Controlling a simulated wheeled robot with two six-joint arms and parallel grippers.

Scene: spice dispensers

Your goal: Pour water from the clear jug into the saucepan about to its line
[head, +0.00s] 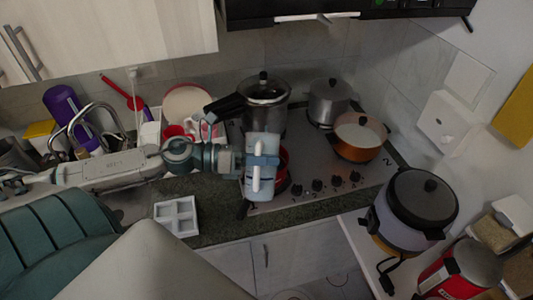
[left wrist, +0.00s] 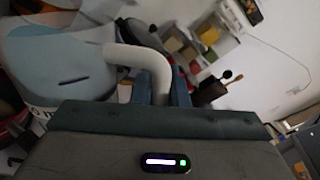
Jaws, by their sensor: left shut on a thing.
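The clear jug (head: 261,188), pale blue with a white handle, is held over the front left of the stove in the head view. My left gripper (head: 262,161) is shut on its handle. In the left wrist view the jug's body (left wrist: 55,65) fills the upper left, and its white handle (left wrist: 150,60) runs between the fingers (left wrist: 160,92). A red pan (head: 283,168) is mostly hidden behind the jug. A copper-coloured pan (head: 357,149) with pale contents stands at the stove's right. I cannot tell the jug's tilt or its water level. My right gripper is not in view.
A pressure cooker (head: 264,90) and a lidded grey pot (head: 329,100) stand at the back of the stove (head: 332,196). A white divided tray (head: 176,216) lies on the counter. A rice cooker (head: 416,209) and red canister (head: 460,270) stand at right.

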